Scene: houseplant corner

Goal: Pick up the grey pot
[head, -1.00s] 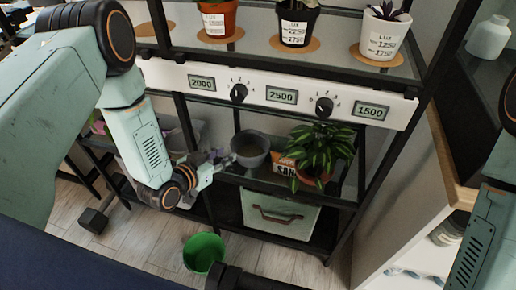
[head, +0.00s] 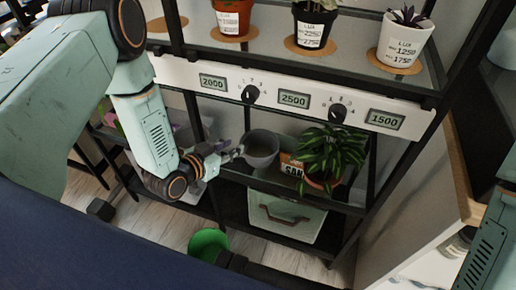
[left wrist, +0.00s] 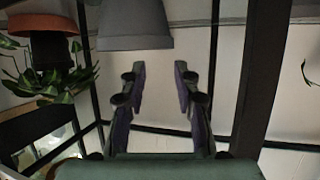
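The grey pot (head: 262,152) stands on the middle shelf, left of a leafy plant in a terracotta pot. My left gripper (head: 236,153) is beside its left side in the head view, with the fingertips close to its wall; whether they touch is unclear. In the left wrist view, the grey pot (left wrist: 134,26) is at the top, beyond the fingertips and mostly left of the gap. The two fingers of my left gripper (left wrist: 160,70) are apart with nothing between them. Part of my right arm shows at the right edge of the head view; its gripper is out of view.
A shelf panel with displays (head: 290,98) runs above. A pale drawer box (head: 285,217) sits below. A green bucket (head: 208,244) is on the floor.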

